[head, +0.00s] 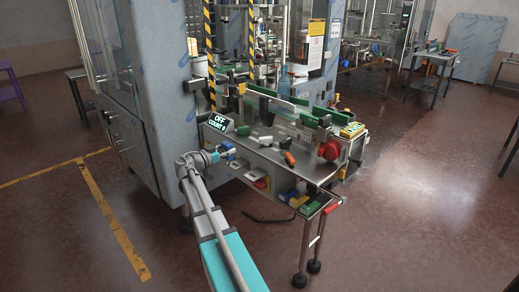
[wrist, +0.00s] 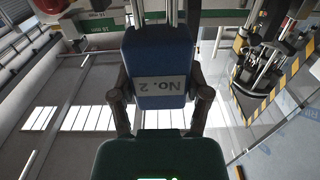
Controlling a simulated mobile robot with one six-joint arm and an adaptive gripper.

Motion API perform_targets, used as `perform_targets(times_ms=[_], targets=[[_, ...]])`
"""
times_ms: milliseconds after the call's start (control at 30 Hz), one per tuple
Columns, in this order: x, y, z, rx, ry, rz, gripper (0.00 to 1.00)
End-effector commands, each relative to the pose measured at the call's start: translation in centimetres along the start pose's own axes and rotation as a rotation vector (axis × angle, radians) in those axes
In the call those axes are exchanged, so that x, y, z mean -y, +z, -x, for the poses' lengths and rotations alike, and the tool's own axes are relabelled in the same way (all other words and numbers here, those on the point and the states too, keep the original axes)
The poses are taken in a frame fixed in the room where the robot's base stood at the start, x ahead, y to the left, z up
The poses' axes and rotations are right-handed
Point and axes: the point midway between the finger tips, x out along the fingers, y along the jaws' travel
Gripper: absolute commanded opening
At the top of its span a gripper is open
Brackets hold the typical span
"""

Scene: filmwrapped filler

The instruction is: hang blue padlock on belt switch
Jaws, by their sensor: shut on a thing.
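My gripper (wrist: 160,105) is shut on the blue padlock (wrist: 160,60), one finger on each side of its body. The padlock carries a white label reading "No. 2", upside down in the wrist view, and its metal shackle points to the top of that picture. In the head view, my gripper (head: 221,151) is beside the left end of the steel machine table, and the padlock (head: 228,147) shows as a small blue patch. A red-and-yellow switch (head: 262,183), which looks like the belt switch, is on the table's front side, below and right of my gripper. Its details are too small to tell.
A display (head: 218,123) reading "OFF COUNT 0" stands just above my gripper. Coloured padlocks (head: 305,203) sit low at the table's front right. Loose items, including an orange one (head: 289,158), lie on the table. A red wheel (head: 329,150) is at the right. Floor in front is open.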

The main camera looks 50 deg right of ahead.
Motion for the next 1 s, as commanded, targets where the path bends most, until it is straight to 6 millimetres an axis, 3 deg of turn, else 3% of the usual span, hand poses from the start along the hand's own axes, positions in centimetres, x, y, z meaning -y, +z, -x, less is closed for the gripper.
perform_targets(times_ms=[667, 1000], targets=[[-0.6, 0.0, -0.9, -0.001, 0.014, 0.0, 0.05], [-1.6, 0.0, -2.7, -0.001, 0.038, 0.0, 0.05]])
